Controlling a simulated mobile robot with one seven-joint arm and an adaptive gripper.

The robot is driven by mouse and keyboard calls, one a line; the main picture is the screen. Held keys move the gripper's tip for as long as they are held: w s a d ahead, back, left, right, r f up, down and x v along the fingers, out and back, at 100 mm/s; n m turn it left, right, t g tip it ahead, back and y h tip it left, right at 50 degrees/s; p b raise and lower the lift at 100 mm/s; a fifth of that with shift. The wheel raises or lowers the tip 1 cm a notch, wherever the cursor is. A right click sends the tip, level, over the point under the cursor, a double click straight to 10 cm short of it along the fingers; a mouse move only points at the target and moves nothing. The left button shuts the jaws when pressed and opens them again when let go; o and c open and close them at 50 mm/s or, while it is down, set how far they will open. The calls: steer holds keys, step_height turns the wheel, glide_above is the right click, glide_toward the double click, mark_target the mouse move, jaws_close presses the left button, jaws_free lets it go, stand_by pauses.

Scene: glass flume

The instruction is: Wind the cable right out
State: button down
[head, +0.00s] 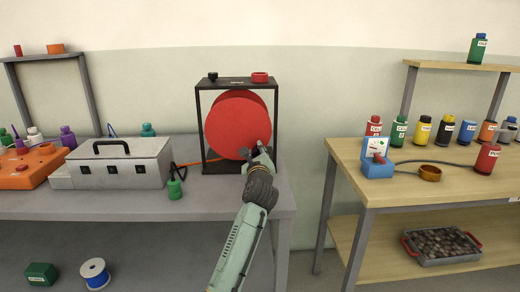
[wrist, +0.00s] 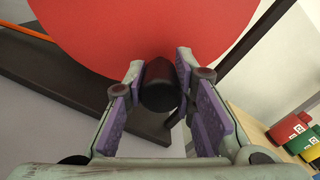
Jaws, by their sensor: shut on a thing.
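A big red reel (head: 236,125) stands in a black frame (head: 200,125) on the grey bench. An orange cable (head: 190,163) runs from the reel's lower left towards the grey box; it also shows at the upper left in the wrist view (wrist: 28,33). My gripper (head: 258,153) is at the reel's lower right. In the wrist view, its purple-padded fingers are shut on the dark round crank handle (wrist: 159,88), which stands out from the reel's face. The handle is mostly hidden in the head view. I cannot tell how much cable is on the reel.
A wooden table (head: 440,180) with several bottles is at right, across a gap.

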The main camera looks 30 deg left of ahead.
steer(key=shift+s+a+f+m, duration=0.25)
steer(key=shift+a+f+m, duration=0.2)
steer(key=shift+m, duration=0.25)
steer(key=c, duration=1.3)
jaws_free()
steer(key=shift+c, duration=0.2)
steer(key=v, duration=1.2)
steer(key=shift+d, duration=0.1)
